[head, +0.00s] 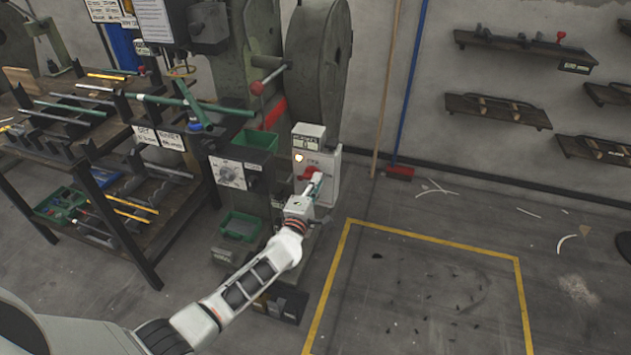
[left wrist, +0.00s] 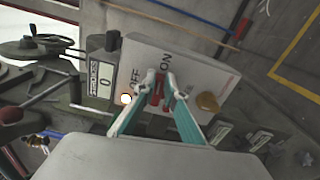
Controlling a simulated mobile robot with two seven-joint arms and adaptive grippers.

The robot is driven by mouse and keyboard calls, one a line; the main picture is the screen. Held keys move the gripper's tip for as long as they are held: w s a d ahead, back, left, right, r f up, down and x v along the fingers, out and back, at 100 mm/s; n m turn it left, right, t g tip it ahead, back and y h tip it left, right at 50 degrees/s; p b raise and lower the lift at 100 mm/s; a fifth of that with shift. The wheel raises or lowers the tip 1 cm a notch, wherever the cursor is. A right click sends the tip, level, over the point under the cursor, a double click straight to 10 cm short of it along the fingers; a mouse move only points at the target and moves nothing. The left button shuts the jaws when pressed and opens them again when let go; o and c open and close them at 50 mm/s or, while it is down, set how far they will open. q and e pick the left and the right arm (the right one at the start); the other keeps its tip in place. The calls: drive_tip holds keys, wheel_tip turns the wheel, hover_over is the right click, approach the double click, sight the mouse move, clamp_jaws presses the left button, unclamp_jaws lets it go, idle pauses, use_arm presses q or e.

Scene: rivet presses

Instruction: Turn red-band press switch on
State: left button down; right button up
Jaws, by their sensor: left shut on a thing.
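The press (head: 318,75) is green-grey with a large dark wheel and a red band (head: 273,112) low on its column. A pale switch box (head: 328,187) is on its front, with a red switch (head: 308,172). In the left wrist view the red switch (left wrist: 159,92) sits by the OFF and ON labels, partly hidden by my fingers; I cannot tell which label it points to. My left gripper (head: 315,182) is at the box, its teal fingers shut on the switch from both sides; the tips also show in the left wrist view (left wrist: 162,80). My right gripper is not in view.
A lit lamp (left wrist: 126,98) and a STROKES counter (left wrist: 104,86) reading 0 are beside the switch; an amber knob (left wrist: 208,101) is on the box's other side. A workbench (head: 150,270) with rods stands left. Yellow-lined floor (head: 420,290) lies right.

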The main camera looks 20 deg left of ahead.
use_arm(q)
drive_tip(key=shift+f+m, duration=0.2)
drive_tip(key=shift+m, duration=0.3)
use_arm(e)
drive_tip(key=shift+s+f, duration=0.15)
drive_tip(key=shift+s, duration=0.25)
use_arm(q)
drive_tip(key=c, duration=2.1)
unclamp_jaws()
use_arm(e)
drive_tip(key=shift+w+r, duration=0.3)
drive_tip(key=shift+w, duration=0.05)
use_arm(q)
drive_tip(key=s, duration=1.2)
drive_tip(key=shift+a, duration=0.2)
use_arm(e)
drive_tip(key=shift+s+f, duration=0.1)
